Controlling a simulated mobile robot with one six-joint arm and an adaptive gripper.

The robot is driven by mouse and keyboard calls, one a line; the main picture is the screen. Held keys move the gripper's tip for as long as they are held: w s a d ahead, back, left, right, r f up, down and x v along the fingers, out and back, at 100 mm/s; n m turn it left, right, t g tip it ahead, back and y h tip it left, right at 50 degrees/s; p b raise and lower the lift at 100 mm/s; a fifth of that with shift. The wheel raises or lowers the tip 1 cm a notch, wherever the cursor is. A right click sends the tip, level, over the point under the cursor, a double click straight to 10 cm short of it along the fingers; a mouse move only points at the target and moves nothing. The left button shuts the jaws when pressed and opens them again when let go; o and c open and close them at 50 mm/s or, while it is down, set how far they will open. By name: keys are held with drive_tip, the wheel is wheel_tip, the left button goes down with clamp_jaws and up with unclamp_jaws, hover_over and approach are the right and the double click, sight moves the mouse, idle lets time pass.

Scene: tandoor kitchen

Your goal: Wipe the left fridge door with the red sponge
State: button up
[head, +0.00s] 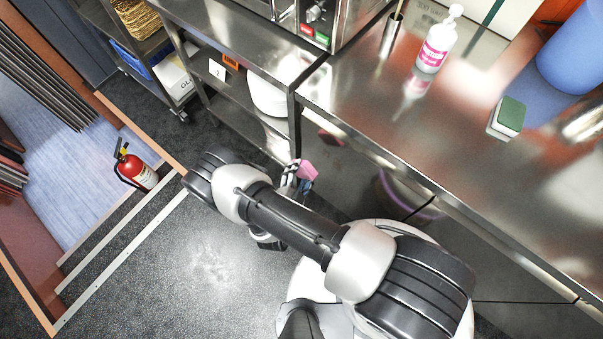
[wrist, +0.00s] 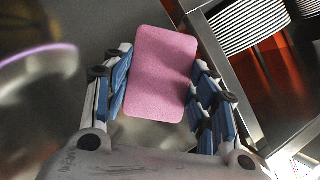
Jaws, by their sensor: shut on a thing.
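My gripper (head: 292,178) is shut on the red sponge (head: 308,170), which looks pink. In the wrist view the sponge (wrist: 160,75) stands out flat between the two blue-padded fingers (wrist: 163,115). The left fridge door (head: 352,172) is the shiny steel front under the counter, facing my arm. The sponge is low in front of its left part. A reddish reflection shows in the steel apart from the sponge, so there seems to be a gap. The door's grey surface (wrist: 108,28) lies behind the sponge in the wrist view. My arm hides the door's lower part.
The steel counter (head: 370,105) above the door holds a pink-labelled bottle (head: 436,45), a green and white sponge (head: 507,118) and a blue container (head: 572,58). An open steel shelf (head: 235,108) stands to the left. A fire extinguisher (head: 137,172) stands on the left floor.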

drive_tip(key=shift+w+d, duration=0.8)
drive_tip(key=shift+w, duration=0.2)
drive_tip(key=shift+w+d, duration=0.75)
drive_tip(key=shift+w, duration=0.25)
drive_tip(key=shift+w+d, duration=0.6)
drive_tip(key=shift+w, duration=0.2)
